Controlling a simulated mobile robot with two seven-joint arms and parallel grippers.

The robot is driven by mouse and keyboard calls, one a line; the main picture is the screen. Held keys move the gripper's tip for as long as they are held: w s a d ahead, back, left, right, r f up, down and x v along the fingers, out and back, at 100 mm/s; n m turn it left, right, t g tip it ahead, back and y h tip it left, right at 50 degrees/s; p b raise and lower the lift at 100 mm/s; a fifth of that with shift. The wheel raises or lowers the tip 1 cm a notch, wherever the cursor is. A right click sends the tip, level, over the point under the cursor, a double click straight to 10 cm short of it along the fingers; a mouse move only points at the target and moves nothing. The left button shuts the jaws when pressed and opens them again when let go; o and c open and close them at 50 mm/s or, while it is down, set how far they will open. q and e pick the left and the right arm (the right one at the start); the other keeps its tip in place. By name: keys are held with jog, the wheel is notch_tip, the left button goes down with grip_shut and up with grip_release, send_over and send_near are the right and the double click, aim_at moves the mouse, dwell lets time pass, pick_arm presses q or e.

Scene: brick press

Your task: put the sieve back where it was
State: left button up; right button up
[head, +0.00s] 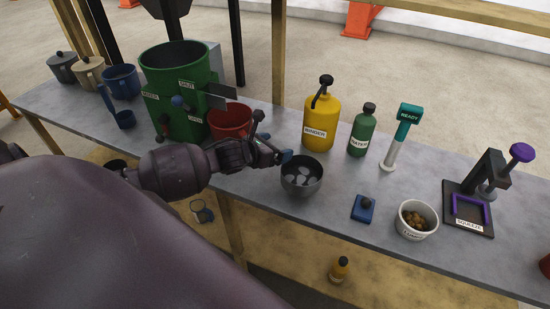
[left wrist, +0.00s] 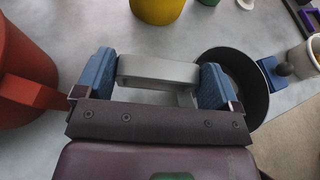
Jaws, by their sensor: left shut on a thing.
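My left gripper (head: 273,147) is shut, its blue fingertips apart around a pale grey bar (left wrist: 158,70) that shows between them in the left wrist view. The bar may be part of the sieve, but no mesh or rim shows, so I cannot tell. The gripper is above the table, beside a dark bowl (head: 300,189) with grey pieces in it. A small round framed thing (head: 202,213) lies on the lower shelf; I cannot tell what it is. My right gripper is not in view.
A red jug (head: 231,121) and green drum (head: 172,92) stand left of the gripper. A yellow binder bottle (head: 321,123) and green water bottle (head: 362,131) stand behind the bowl. Right are a blue knobbed block (head: 363,208), a white tub (head: 417,234) and the squeeze press (head: 486,214).

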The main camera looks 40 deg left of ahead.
pick_arm(q)
jog(key=shift+f, duration=2.15)
jog(key=o, duration=1)
jog(key=shift+v, duration=6)
jog(key=shift+s+d+f+m+g+y, duration=0.35)
jog(key=shift+s+d+f+m, duration=1.65)
jog(key=shift+m, duration=3.85)
jog(key=shift+s+d+f+m+g+y, duration=0.1)
jog(key=shift+s+d+f+m+y, duration=0.4)
jog(key=shift+s+d+f+m, duration=3.5)
jog(key=shift+w+d+r+m+g+y, duration=0.2)
jog(key=shift+m+y, duration=0.25)
jog(key=shift+m, duration=7.3)
jog(key=shift+f, duration=0.15)
